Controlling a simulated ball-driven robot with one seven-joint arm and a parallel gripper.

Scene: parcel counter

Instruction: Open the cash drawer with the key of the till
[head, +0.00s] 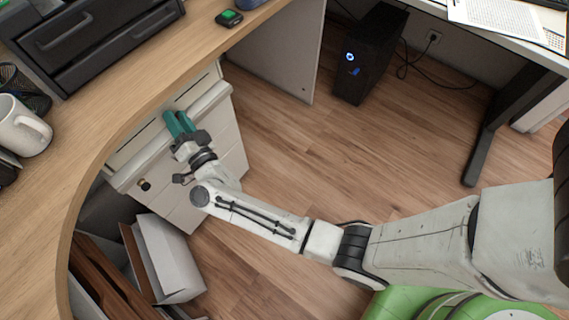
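A white drawer unit (222,135) stands under the curved wooden counter. A pale ledge-like bar (211,100) runs along its upper front. A small dark and brass-coloured piece (144,184) sits on the front near the left end; I cannot tell whether it is a lock, a key or a knob. My gripper (177,118) is at the bar, up and right of that piece, with its two teal fingers side by side and close together. Whether they touch the bar or hold anything is unclear. No separate key can be made out.
A black drawer cabinet (85,45) and a white mug (22,127) stand on the counter (190,62). An open white box (168,258) lies below, left of my arm. A black computer tower (370,55) stands at the back. The wooden floor (330,150) is clear to the right.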

